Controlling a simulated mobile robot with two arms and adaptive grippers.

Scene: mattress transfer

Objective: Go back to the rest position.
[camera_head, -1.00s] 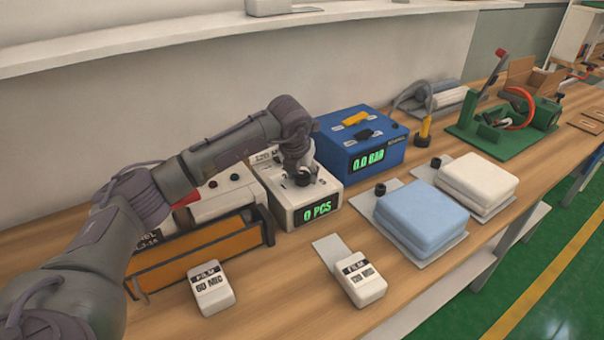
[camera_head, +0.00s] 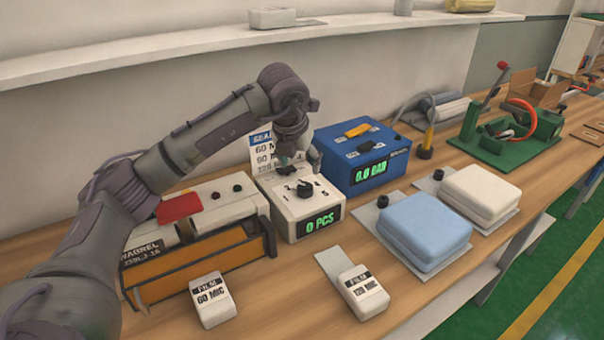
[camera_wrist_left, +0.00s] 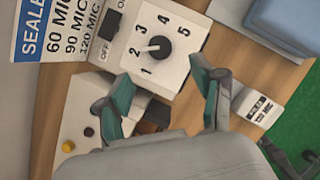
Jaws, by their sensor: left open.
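My left gripper (camera_head: 300,158) is above the white control box (camera_head: 308,207), whose green display reads "0 PCS". In the left wrist view the gripper (camera_wrist_left: 168,92) has its two fingers spread apart with nothing between them. The box's dial (camera_wrist_left: 155,47), numbered 1 to 5, shows just beyond the fingertips, with its pointer near 2. Contact between the fingers and the box does not show. My right gripper is not in either view.
A blue box (camera_head: 362,160) reading "0.0 BAR" stands right of the control box. An orange-fronted machine (camera_head: 200,262) stands left. Two film blocks (camera_head: 213,300) (camera_head: 364,291) lie in front. Blue (camera_head: 425,225) and white (camera_head: 481,193) folded pads sit at right.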

